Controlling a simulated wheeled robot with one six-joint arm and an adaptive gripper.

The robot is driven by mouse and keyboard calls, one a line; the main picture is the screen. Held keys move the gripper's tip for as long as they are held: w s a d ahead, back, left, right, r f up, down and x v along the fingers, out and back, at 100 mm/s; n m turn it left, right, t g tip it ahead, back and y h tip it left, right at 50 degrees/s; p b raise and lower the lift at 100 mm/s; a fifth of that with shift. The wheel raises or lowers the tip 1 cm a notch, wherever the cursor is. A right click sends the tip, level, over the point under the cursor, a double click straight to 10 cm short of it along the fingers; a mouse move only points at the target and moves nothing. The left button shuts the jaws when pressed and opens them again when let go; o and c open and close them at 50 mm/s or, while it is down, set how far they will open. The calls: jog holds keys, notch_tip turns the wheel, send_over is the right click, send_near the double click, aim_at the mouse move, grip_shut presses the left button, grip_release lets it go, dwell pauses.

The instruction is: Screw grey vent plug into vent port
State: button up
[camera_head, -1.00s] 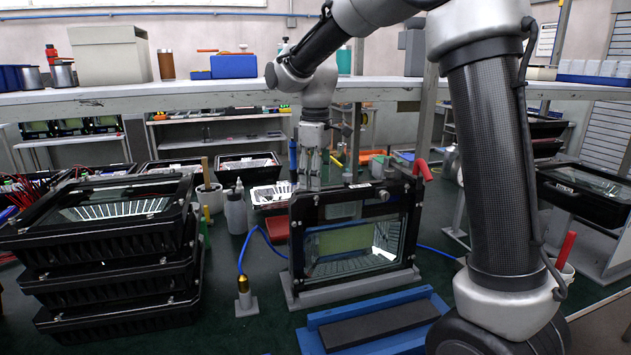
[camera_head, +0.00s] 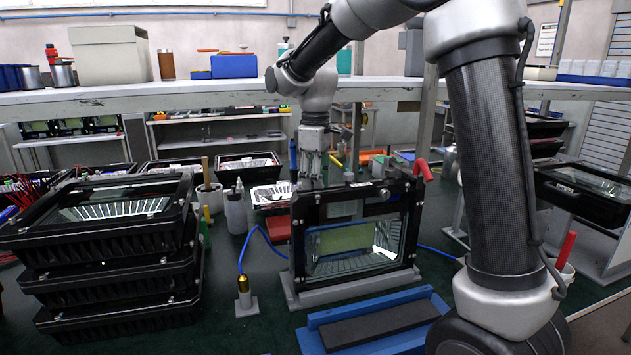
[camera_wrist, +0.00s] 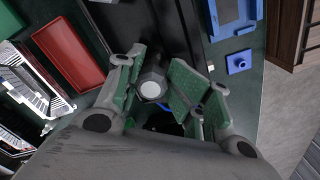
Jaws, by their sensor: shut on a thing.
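The black floodlight housing (camera_head: 408,225) stands upright on a grey base, with its glass facing the head camera. My gripper (camera_head: 312,178) points down at the left part of the housing's top edge. In the wrist view, my gripper's green-padded fingers (camera_wrist: 158,88) are closed around the grey vent plug (camera_wrist: 150,86), whose round light end faces the camera. The plug cannot be made out in the head view. The vent port is hidden below the fingers and plug, so I cannot tell how deep the plug sits.
A blue tray (camera_head: 312,338) with a dark pad lies in front of the housing. A brass-tipped tool (camera_head: 243,284) on a blue hose stands to its left. Stacked housings (camera_head: 115,268) are at far left. A red tray (camera_wrist: 68,52) lies behind. A shelf (camera_head: 190,95) crosses above.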

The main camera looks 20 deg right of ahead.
jog(key=shift+w+d, duration=0.1)
jog(key=m, duration=0.5)
jog(key=shift+m, duration=0.4)
jog(key=shift+o, duration=0.3)
jog(key=m, duration=0.3)
jog(key=shift+f+m, duration=0.1)
jog(key=shift+m, duration=0.2)
jog(key=shift+o, duration=0.3)
jog(key=shift+m, duration=1.9)
jog(key=shift+c, duration=1.3)
jog(key=shift+d+f+m, duration=0.1)
jog(key=shift+m, duration=0.7)
grip_shut()
jog(key=m, duration=0.2)
jog(key=shift+m, duration=0.3)
